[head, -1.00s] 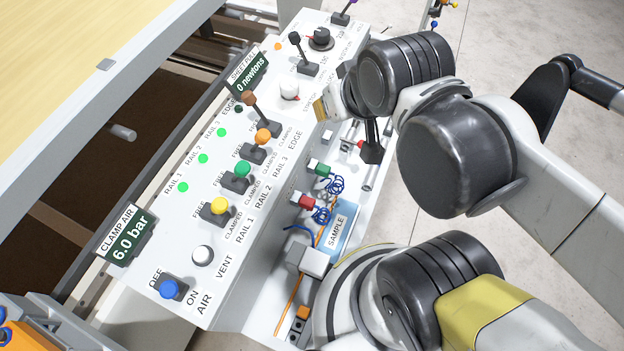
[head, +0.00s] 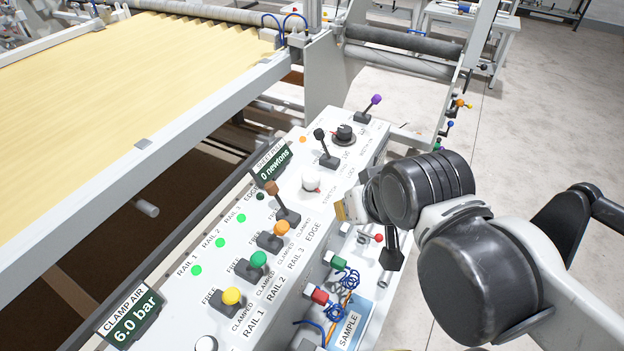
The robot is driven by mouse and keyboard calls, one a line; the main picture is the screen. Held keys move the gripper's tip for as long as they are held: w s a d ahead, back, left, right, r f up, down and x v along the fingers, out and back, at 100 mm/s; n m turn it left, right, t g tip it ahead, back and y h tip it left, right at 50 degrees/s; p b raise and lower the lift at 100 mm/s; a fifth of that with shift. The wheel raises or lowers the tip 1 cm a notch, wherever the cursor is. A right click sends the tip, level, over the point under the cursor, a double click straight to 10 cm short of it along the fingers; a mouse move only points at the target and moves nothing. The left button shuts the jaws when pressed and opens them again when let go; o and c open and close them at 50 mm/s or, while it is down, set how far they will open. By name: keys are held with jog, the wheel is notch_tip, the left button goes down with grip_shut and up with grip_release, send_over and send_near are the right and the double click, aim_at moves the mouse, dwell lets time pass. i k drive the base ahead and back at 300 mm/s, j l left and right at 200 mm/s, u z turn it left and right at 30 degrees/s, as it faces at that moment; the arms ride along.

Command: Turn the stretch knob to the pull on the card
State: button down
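The stretch knob (head: 311,180) is a white round knob with a small red mark, on the sloping control panel just right of the sheet pull display (head: 271,166). The display reads 0 newtons. My gripper (head: 358,222) is right of the knob and apart from it in the picture. A tan pad shows at its near end and a dark part hangs lower right. My wrist hides much of it, so its opening is unclear. No card with a readable pull value shows.
Clamp levers with yellow (head: 231,297), green (head: 258,259), orange (head: 281,228) and brown (head: 271,188) tops line the panel. A black knob (head: 344,134), a black-topped lever (head: 321,136) and a purple-topped lever (head: 375,100) stand farther back. A clamp air display (head: 133,317) reads 6.0 bar.

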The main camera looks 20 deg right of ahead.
aim_at(311, 178)
jog(key=k+l, duration=0.1)
jog(key=l, duration=0.3)
jog(key=k+l+u, duration=0.15)
jog(key=l, duration=0.25)
jog(key=k+l, duration=0.1)
jog(key=l, duration=0.3)
jog(key=k+l+u, duration=0.15)
jog(key=l, duration=0.25)
jog(key=k+l, duration=0.1)
jog(key=l, duration=0.25)
jog(key=k+l+u, duration=0.1)
jog(key=l, duration=0.3)
jog(key=k+l+u, duration=0.1)
jog(key=k+l, duration=0.15)
jog(key=l, duration=0.1)
